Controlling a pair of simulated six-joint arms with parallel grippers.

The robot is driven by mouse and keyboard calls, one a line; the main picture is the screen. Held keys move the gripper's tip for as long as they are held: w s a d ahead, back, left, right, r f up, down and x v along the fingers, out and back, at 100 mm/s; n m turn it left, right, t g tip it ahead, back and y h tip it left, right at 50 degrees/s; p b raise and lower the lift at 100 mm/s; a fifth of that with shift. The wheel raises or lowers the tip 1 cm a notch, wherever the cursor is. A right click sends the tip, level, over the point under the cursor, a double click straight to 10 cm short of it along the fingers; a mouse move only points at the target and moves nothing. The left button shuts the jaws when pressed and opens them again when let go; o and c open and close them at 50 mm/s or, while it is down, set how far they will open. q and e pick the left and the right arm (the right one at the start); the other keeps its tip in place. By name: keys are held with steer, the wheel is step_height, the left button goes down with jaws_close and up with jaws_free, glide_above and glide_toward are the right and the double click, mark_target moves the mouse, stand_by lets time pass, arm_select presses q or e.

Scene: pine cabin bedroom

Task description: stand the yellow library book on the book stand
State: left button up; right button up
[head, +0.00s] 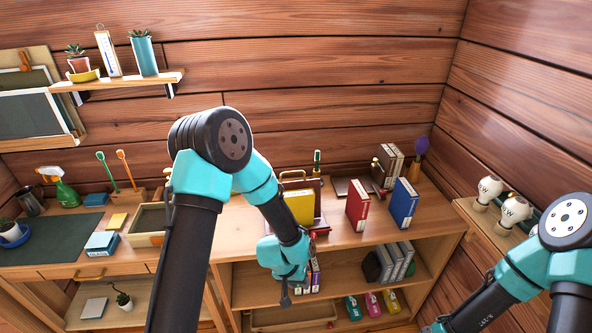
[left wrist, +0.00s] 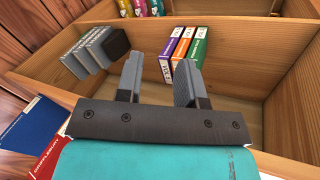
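A yellow book (head: 300,206) stands upright on the top of the bookcase, against a brown book stand (head: 318,198) with a ledge at its front. My left arm partly hides the book and stand. My left gripper (head: 286,290) is below them, in front of the open shelf. In the left wrist view, its two fingers (left wrist: 160,72) are apart with nothing held between them. The yellow book cannot be made out in that view. My right arm is at the lower right of the head view, and its gripper fingers are out of view.
A red book (head: 357,206) and blue book (head: 403,204) stand right of the stand. Purple, orange and green books (left wrist: 182,48) stand in the shelf beyond my left fingers. Grey books (left wrist: 90,50) lean nearby. Some shelf floor is bare.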

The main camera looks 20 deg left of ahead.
arm_select(q)
steer(key=w+d+r+t+h, duration=0.2)
steer(key=w+d+r, duration=0.2)
steer(key=w+r, duration=0.9)
steer(key=w+d+r+t+h, duration=0.15)
steer(key=w+d+r, duration=0.45)
steer(key=r, duration=1)
steer(key=w+a+r+m+g+y, duration=0.3)
steer(key=a+r+m, duration=0.3)
steer(key=a, duration=0.4)
steer(key=w+a+r+m+g+y, duration=0.2)
steer(key=a+r+m+g+y, duration=0.1)
steer(key=a+r+m, duration=0.4)
steer(key=a+r+y, duration=0.1)
steer(key=a, duration=0.2)
steer(key=shift+w+a, duration=0.2)
steer(key=shift+w, duration=0.2)
steer(key=shift+f, duration=0.2)
